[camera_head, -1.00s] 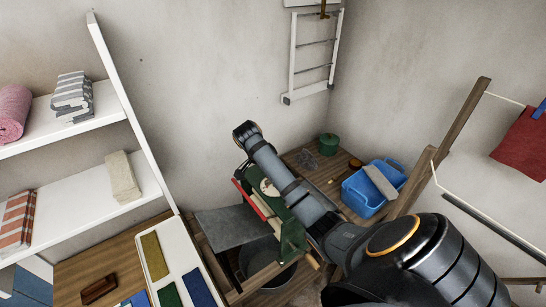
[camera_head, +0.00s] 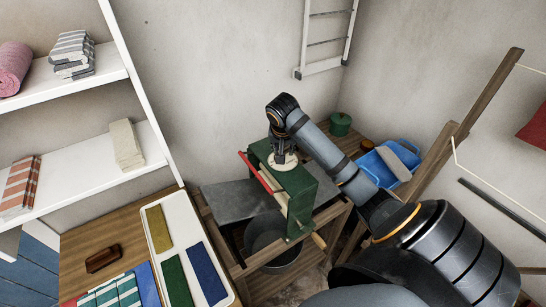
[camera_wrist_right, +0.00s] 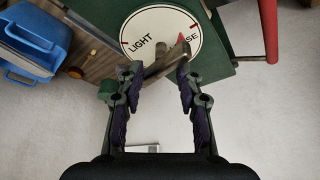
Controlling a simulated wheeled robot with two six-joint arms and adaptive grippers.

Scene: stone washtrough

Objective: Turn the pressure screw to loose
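The green mangle (camera_head: 300,190) stands on a wooden stand, with a round white dial on its top (camera_head: 289,164). In the right wrist view the dial (camera_wrist_right: 150,30) shows "LIGHT" at left and letters ending in "SE" at right. A red pointer (camera_wrist_right: 181,40) lies beside "SE". The metal handle bar of the pressure screw (camera_wrist_right: 160,66) crosses the dial's near edge, between my fingertips. My right gripper (camera_head: 281,153) points down over the dial; its two fingers (camera_wrist_right: 158,70) are apart, one on each side of the bar. Contact is unclear. My left gripper is out of view.
A red bar (camera_head: 257,173) runs along the mangle's left side, with a dark basin (camera_head: 268,238) below. A tray of coloured cloths (camera_head: 150,212) lies at left. A blue tub (camera_head: 374,168) and green pot (camera_head: 340,124) stand behind my arm.

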